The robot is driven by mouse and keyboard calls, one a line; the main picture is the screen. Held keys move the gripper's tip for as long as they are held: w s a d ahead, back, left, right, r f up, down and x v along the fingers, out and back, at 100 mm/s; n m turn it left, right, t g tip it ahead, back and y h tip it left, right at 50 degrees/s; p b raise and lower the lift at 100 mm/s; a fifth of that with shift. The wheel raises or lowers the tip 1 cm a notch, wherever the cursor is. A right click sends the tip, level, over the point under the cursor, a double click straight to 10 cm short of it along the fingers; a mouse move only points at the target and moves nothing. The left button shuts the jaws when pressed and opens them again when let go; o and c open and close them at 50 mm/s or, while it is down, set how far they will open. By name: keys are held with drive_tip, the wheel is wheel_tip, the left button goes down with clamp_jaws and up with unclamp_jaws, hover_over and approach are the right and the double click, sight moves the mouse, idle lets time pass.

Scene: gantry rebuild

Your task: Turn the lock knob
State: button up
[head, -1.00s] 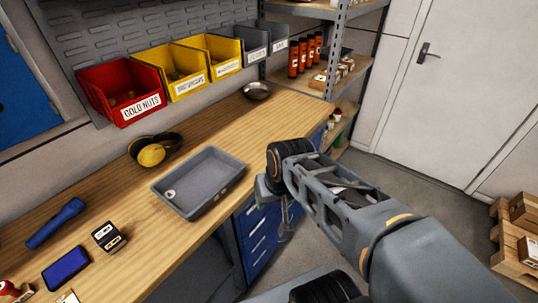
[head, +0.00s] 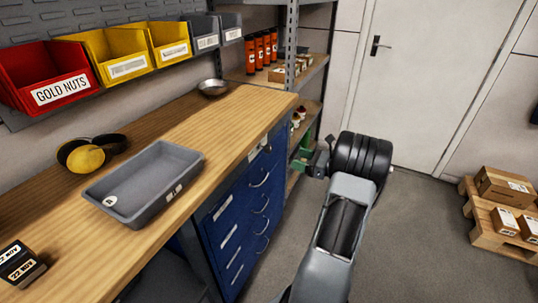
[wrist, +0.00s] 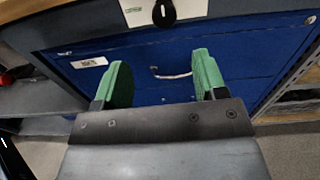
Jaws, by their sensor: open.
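The lock knob (wrist: 163,13) is a small black piece on a pale label plate (wrist: 190,9). It shows at the top edge of the wrist view, above the blue drawer cabinet's drawers, and its top is cut off. My gripper (wrist: 160,75) is open and empty, its two green pads spread in front of the blue cabinet. The knob is ahead of and above the gap between the pads, apart from them. In the head view the blue cabinet (head: 243,215) stands under the bench's right end, left of my arm.
The wooden bench (head: 225,115) holds a grey tray (head: 120,185), ear defenders (head: 90,155) and a metal bowl (head: 212,88). A shelf rack (head: 290,60) stands behind the bench's right end. A pallet with boxes (head: 505,195) is at right. The floor between is clear.

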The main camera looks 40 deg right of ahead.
sight(271, 149)
drive_tip(key=x, duration=1.3)
drive_tip(key=shift+w+d, duration=0.2)
drive_tip(key=shift+c, duration=0.3)
drive_tip(key=c, duration=0.8)
drive_tip(key=shift+b, duration=0.35)
drive_tip(key=shift+c, duration=0.3)
